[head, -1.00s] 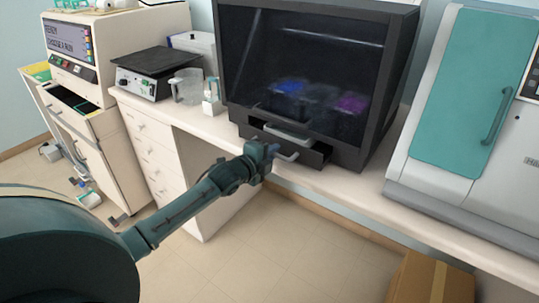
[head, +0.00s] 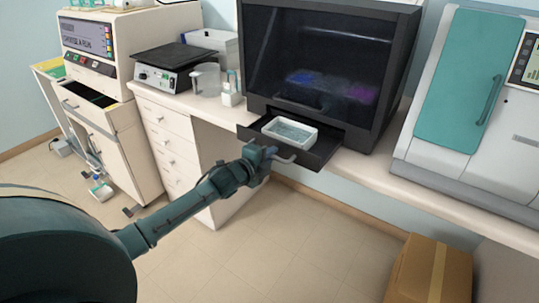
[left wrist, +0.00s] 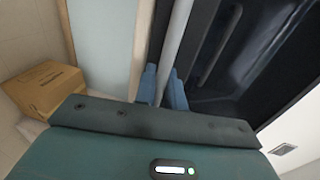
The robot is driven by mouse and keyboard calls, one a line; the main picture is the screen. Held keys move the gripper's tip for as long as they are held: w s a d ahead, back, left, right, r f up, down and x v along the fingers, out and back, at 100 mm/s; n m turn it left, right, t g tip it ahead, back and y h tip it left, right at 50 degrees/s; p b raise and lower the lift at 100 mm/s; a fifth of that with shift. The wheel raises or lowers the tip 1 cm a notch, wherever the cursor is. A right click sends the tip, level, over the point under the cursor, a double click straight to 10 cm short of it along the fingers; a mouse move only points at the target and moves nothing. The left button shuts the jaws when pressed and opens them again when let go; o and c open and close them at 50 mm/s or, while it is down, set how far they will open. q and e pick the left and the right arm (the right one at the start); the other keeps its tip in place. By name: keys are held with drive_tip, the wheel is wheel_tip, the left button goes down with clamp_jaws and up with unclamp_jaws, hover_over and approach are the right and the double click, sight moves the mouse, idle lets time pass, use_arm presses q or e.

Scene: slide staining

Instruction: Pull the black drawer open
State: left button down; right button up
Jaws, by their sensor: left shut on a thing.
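The black drawer (head: 318,153) sticks out from the base of the dark glass-fronted cabinet (head: 322,60) on the counter. A white tray with clear liquid (head: 290,133) sits inside it. My left gripper (head: 268,153) is at the drawer's front, shut on the light grey bar handle (head: 285,160). In the left wrist view the handle (left wrist: 178,45) runs between the two blue fingers of my left gripper (left wrist: 163,88). My right gripper is not in view.
A hot plate device (head: 165,72), a clear jar (head: 206,79) and a small bottle holder (head: 231,95) stand left on the counter. A teal-doored machine (head: 460,85) stands right. A cardboard box (head: 415,270) is on the floor. Floor before the drawer is clear.

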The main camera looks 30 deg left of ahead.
use_arm(q)
drive_tip(key=c, duration=1.8)
unclamp_jaws()
drive_tip(key=v, duration=1.3)
drive_tip(key=shift+a+b, duration=0.15)
drive_tip(key=shift+b, duration=0.2)
drive_tip(key=s+d+f+n+g, duration=0.1)
drive_tip(key=s+d+f+n, duration=0.4)
drive_tip(key=s+d+f, duration=0.1)
drive_tip(key=s+d+f+n+g+h, duration=0.1)
drive_tip(key=s+d+f+n+g, duration=0.1)
drive_tip(key=s+d+f+n, duration=0.3)
drive_tip(key=s+d+f+n+g+h, duration=0.1)
drive_tip(key=s+d+f+n, duration=0.4)
drive_tip(key=d, duration=0.5)
drive_tip(key=shift+s+f+n+g, duration=0.45)
drive_tip(key=shift+s+f, duration=0.35)
drive_tip(key=shift+s, duration=0.3)
